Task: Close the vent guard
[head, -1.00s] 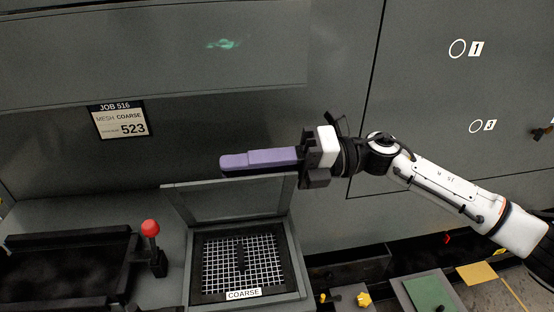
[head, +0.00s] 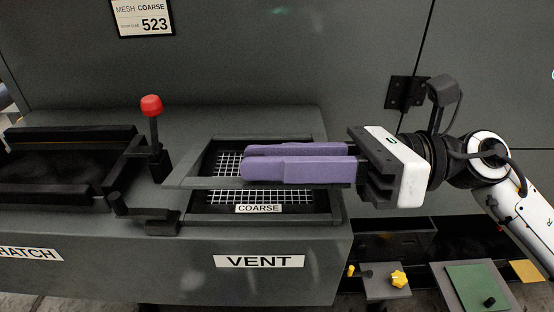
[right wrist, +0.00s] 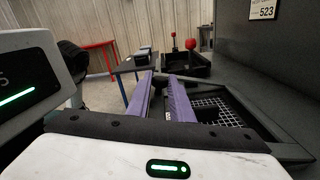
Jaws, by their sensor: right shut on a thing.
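The vent guard (head: 205,183) is a grey frame, part-lowered over the vent opening in the head view. Its front bar runs across the opening, raised above the mesh. My right gripper (head: 300,165) comes in from the right with long purple fingers along that bar, shut on the guard. The fingers hide part of the bar, so the exact contact is unclear. The purple fingers also show in the right wrist view (right wrist: 165,100), with a narrow gap between them. The white mesh (head: 270,196) labelled COARSE lies in the opening (head: 338,213). My left gripper is out of view.
A red-knobbed lever (head: 152,130) and a black latch arm (head: 145,212) stand left of the vent. A black-rimmed hatch tray (head: 70,133) lies farther left. The machine wall rises behind. A panel with a yellow knob (head: 398,278) is at lower right.

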